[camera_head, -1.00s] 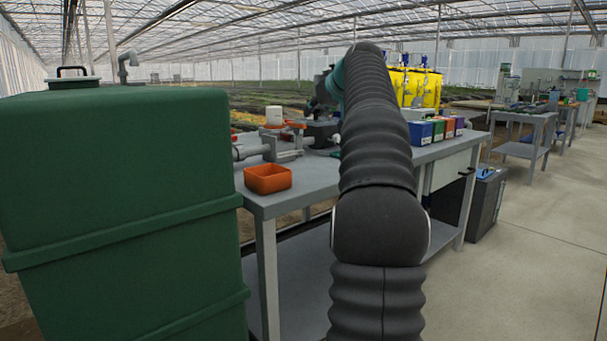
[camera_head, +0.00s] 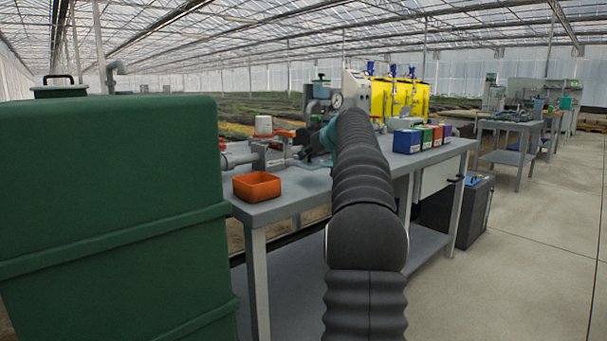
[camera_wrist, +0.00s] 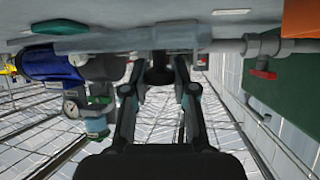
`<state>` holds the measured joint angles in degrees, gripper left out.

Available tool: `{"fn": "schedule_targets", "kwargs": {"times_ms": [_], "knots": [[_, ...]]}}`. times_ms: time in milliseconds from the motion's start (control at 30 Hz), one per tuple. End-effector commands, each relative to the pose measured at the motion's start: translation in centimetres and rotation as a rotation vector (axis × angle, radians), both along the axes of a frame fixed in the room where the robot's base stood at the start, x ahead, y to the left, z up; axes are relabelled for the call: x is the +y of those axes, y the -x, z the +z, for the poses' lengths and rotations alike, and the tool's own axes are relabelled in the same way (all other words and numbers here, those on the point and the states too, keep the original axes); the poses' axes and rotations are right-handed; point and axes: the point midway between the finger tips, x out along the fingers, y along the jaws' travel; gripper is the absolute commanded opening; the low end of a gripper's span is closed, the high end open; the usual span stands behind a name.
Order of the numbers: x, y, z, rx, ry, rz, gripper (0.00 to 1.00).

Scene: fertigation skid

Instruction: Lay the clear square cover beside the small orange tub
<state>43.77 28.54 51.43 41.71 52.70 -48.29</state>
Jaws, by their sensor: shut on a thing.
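The small orange tub (camera_head: 257,186) is open-topped and sits at the near left corner of the grey bench. An orange patch at the top right of the wrist view (camera_wrist: 300,17) looks like part of it. My gripper (camera_wrist: 160,72) is over the bench, its two fingers closed about a dark piece. A pale, bluish band (camera_wrist: 130,40) runs across beyond the fingertips; it may be the clear square cover seen edge-on, but its outline is hard to tell from the pipework.
The grey bench (camera_head: 290,203) has bare room right of the tub. Pipework with a red handle (camera_head: 280,134) stands behind. Small coloured boxes (camera_head: 407,141) line the right part. A large green tank (camera_head: 110,200) stands close on the left. Yellow tanks (camera_head: 400,98) are farther back.

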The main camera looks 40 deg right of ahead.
Motion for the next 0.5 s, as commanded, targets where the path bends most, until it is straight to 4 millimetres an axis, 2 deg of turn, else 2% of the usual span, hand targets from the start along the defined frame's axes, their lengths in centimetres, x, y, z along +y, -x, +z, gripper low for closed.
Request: {"fn": "schedule_targets", "kwargs": {"times_ms": [100, 233, 500], "knots": [[0.9, -1.1, -0.8, 0.000, 0.001, 0.000, 0.00], [1.1, -1.4, -1.3, -0.001, 0.001, -0.001, 0.00], [1.2, -1.4, -4.7, 0.000, 0.000, -0.001, 0.00]]}}
